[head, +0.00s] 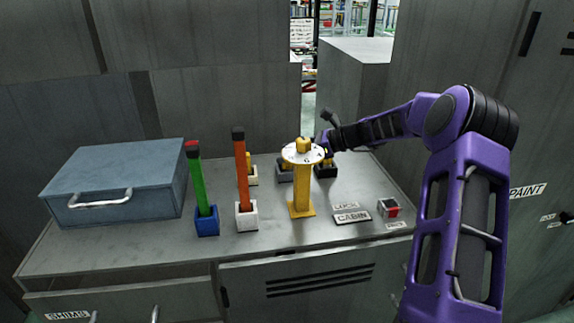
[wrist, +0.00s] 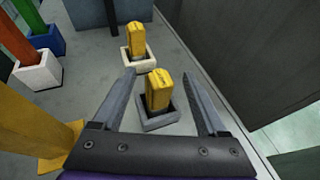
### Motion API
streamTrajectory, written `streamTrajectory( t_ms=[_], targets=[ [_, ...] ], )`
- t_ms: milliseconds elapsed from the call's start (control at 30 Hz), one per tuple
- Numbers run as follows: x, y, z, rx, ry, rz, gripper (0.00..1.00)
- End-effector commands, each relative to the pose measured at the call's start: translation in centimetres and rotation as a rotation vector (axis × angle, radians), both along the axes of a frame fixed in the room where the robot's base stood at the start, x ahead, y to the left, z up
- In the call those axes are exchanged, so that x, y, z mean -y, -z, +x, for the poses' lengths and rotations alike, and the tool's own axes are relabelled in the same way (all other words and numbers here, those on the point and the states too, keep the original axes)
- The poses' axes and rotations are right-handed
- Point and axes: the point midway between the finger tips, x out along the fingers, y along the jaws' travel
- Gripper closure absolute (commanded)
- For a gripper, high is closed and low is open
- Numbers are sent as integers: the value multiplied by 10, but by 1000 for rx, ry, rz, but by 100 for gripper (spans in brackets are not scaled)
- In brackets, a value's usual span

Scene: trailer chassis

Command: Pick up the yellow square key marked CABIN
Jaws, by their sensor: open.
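Two yellow square keys stand upright in small holders in the wrist view. The nearer key (wrist: 157,92) is in a grey holder (wrist: 160,122), and the farther key (wrist: 136,38) is in a white holder (wrist: 141,65). Dark marks on the keys are too small to read, so I cannot tell which says CABIN. My gripper (wrist: 158,74) is open, its fingers on either side of the nearer key with gaps.
A yellow stand with a round white dial (head: 303,153) rises close to my gripper. A green stick (head: 197,180), an orange stick (head: 241,170) and a blue-grey case (head: 115,185) are to the left. A CABIN plate (head: 351,217) and small red-topped box (head: 389,208) lie in front.

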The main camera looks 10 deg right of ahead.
Motion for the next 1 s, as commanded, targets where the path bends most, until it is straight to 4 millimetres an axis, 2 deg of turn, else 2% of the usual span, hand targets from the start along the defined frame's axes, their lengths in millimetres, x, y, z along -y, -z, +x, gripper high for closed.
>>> streamTrajectory(
  t_ms=[100, 200, 467, 567, 900, 1000],
  targets=[
    [-16, 13, 7, -1, -5, 2, 25],
    [-28, 17, 12, -1, -4, 2, 25],
    [-33, 18, 14, 0, -1, 0, 25],
    [-33, 18, 14, 0, -1, 0, 39],
    [-33, 18, 14, 0, -1, 0, 100],
    [-33, 18, 14, 0, -1, 0, 100]
  ],
)
